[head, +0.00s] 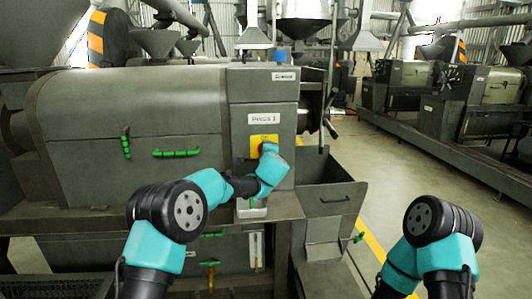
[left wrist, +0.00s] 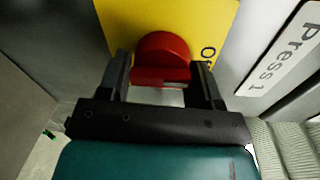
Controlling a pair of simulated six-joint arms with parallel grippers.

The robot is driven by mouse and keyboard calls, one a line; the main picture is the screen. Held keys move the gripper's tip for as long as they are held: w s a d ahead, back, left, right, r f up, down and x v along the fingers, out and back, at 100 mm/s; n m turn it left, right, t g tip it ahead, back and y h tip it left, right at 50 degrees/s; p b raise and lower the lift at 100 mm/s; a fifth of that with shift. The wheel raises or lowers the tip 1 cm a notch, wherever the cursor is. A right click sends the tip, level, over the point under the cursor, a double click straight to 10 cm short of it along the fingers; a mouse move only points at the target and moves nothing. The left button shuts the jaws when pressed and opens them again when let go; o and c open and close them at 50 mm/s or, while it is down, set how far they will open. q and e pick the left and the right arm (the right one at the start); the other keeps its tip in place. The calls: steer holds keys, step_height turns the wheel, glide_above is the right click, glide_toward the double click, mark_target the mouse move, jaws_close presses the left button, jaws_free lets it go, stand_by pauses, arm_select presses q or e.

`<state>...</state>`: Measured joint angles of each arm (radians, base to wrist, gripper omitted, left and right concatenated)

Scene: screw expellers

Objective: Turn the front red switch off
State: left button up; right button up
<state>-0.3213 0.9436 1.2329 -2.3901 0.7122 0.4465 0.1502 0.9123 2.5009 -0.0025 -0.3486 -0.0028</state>
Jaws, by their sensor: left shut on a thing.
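The red switch (left wrist: 163,58) sits on a yellow plate (left wrist: 112,18) on the grey press cabinet. In the left wrist view, the two dark fingers of my left gripper (left wrist: 161,76) are on either side of the switch, shut on it. The switch's lower face is partly hidden between the fingers. In the head view, the yellow plate (head: 256,140) is below the "Press 1" label (head: 264,118), and my left wrist covers most of the switch. My right arm shows at the lower right, but its gripper is out of view.
Green handles (head: 177,153) stick out from the press body (head: 130,100). A grey chute (head: 330,195) stands right of the cabinet. The floor (head: 385,165) beyond it has a yellow line and is clear. Other presses (head: 470,90) stand farther back.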

arm_select(q)
steer(key=o, duration=0.6)
steer(key=shift+d+r, duration=0.2)
steer(key=shift+r, duration=0.1)
steer(key=shift+o, duration=1.3)
steer(key=shift+a+f, duration=0.1)
steer(key=shift+f, duration=0.05)
steer(key=s+d+r, duration=0.1)
steer(key=s+d, duration=0.1)
steer(key=s, duration=1.5)
steer(key=shift+s+r, duration=0.15)
steer(key=shift+r, duration=0.05)
